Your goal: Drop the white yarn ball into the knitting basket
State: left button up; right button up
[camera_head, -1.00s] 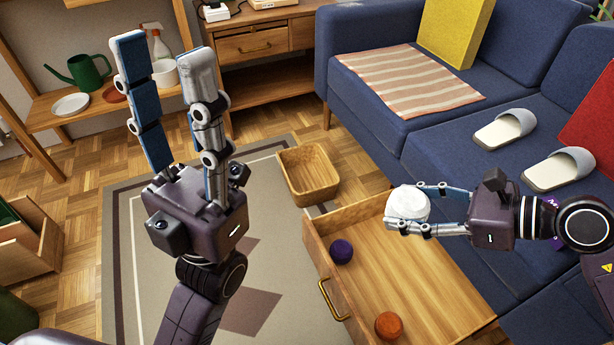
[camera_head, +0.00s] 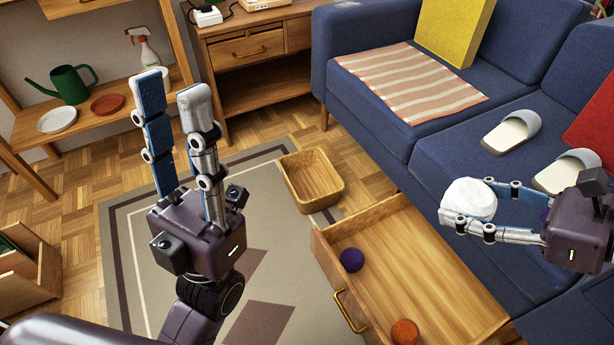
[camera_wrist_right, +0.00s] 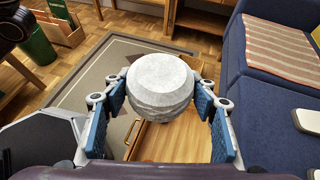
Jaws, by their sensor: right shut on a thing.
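The white yarn ball (camera_head: 469,200) is held between the fingers of my right gripper (camera_head: 484,208), above the right side of the open drawer. It also shows in the right wrist view (camera_wrist_right: 161,84), gripped between both blue-padded fingers. A square wooden basket (camera_head: 312,181), empty as far as I see, stands on the floor at the rug's edge, left of and lower than the ball; it is likely the knitting basket. My left gripper (camera_head: 172,97) points upward over the rug, its two fingers apart with nothing between them.
The open wooden drawer (camera_head: 420,262) holds a purple ball (camera_head: 352,260) and an orange ball (camera_head: 405,332). The blue sofa (camera_head: 420,125) with slippers (camera_head: 511,131) stands at the right. A shelf (camera_head: 95,122) is at the left.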

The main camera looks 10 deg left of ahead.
aim_at(315, 189)
jog(key=i+j+z, duration=0.2)
jog(key=i+j, duration=0.25)
jog(key=j, duration=0.2)
jog(key=i+j, duration=0.15)
jog(key=j, duration=0.2)
jog(key=i+j+z, duration=0.25)
jog(key=i+j, duration=0.15)
jog(key=j, duration=0.3)
jog(key=i+j+z, duration=0.2)
jog(key=i+j, duration=0.2)
jog(key=j, duration=0.25)
